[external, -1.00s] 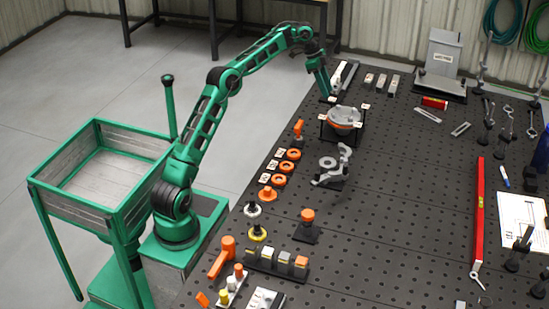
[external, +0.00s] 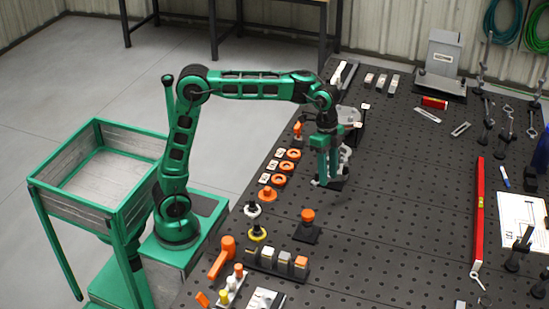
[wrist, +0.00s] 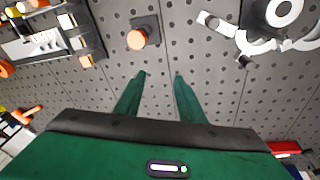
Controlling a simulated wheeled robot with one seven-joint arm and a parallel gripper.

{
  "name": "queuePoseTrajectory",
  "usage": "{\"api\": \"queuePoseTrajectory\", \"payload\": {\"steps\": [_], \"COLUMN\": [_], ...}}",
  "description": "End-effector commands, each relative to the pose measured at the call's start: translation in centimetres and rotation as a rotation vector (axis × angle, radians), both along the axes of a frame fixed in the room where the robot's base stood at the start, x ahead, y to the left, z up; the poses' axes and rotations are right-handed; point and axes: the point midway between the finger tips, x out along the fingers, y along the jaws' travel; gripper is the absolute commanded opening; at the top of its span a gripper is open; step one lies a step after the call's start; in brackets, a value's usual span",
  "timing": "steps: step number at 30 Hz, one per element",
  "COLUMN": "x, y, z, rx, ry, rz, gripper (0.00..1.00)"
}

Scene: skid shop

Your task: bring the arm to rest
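My green arm reaches out over the dark perforated table (external: 390,200), with its elbow raised and its wrist bent down. My gripper (external: 328,183) points down above the table, in front of a grey clamp-like part (external: 345,158) that it partly hides. In the wrist view my gripper (wrist: 160,75) has its two fingers apart, with only the bare table surface between them. It holds nothing.
An orange knob on a dark base (external: 308,222) stands in front of my gripper. Orange rings (external: 279,180) line the left table edge. A grey round part in a black stand (external: 350,118) is behind.

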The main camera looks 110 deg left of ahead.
Motion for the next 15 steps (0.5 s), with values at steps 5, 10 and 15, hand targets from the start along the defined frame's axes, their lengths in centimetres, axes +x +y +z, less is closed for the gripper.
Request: {"api": "queuePoseTrajectory", "payload": {"steps": [5, 10, 15], "x": [-4.9, -11.9, -20.0], "y": [-10.9, -18.7, -23.7], "z": [-1.9, -4.5, -7.9], "rx": [0.03, 0.07, 0.122], "ry": [0.051, 0.093, 0.12], "rz": [-0.066, -0.114, -0.157], "gripper": [0.36, 0.36, 0.36]}}
